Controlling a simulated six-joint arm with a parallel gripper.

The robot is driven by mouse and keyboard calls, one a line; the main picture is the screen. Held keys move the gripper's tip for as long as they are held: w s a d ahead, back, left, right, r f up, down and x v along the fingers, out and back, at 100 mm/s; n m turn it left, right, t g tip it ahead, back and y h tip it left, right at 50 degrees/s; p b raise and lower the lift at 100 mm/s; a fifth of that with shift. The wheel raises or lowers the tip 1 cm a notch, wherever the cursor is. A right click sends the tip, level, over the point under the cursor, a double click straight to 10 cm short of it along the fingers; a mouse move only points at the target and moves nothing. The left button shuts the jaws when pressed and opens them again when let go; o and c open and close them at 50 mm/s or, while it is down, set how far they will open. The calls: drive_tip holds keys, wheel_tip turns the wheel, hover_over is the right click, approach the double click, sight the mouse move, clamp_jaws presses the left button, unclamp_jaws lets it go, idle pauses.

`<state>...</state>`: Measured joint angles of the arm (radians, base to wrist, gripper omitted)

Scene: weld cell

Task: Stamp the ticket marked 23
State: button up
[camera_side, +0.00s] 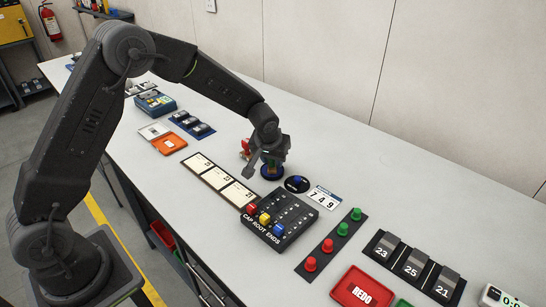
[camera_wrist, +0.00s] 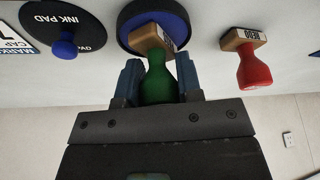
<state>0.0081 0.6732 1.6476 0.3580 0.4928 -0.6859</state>
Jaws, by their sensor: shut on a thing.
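My gripper (camera_wrist: 160,85) is shut on a green-handled stamp (camera_wrist: 158,82) with a wooden block. It is over the round blue ink pad (camera_wrist: 172,22), the block overlapping the pad's blue face; I cannot tell whether they touch. In the side view my gripper (camera_side: 272,158) is low over the ink pad (camera_side: 271,173). A red-handled stamp (camera_wrist: 254,68) stands beside the pad. The black pad lid (camera_wrist: 62,30) with a blue knob lies apart. Three tickets (camera_side: 216,177) lie in a row; their numbers are too small to read.
A black pegboard (camera_side: 279,219) with coloured pegs is in front of the pad. A number card (camera_side: 322,198) lies by the lid. Black blocks marked 23 (camera_side: 382,249), 25 (camera_side: 411,267) and 21 are at right, near a red REDO tray (camera_side: 361,291). The table behind the pad is clear.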

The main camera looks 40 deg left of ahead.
idle(0.4)
drive_tip(key=shift+r, duration=3.5)
drive_tip(key=s+a+n+g+y, duration=0.2)
drive_tip(key=s+a+n, duration=0.75)
drive_tip(key=s, duration=0.45)
hover_over(212, 174)
drive_tip(key=d, duration=0.2)
drive_tip(key=shift+m, duration=0.25)
drive_tip(key=shift+s+a+f, duration=0.1)
drive_tip(key=shift+s+f, duration=0.05)
drive_tip(key=shift+f, duration=1.55)
drive_tip(key=shift+s+a+f, duration=0.1)
drive_tip(key=shift+s+f, duration=0.05)
drive_tip(key=shift+f, duration=1.55)
drive_tip(key=shift+f, duration=0.55)
drive_tip(key=shift+r, duration=0.1)
wheel_tip(212, 174, up, 7)
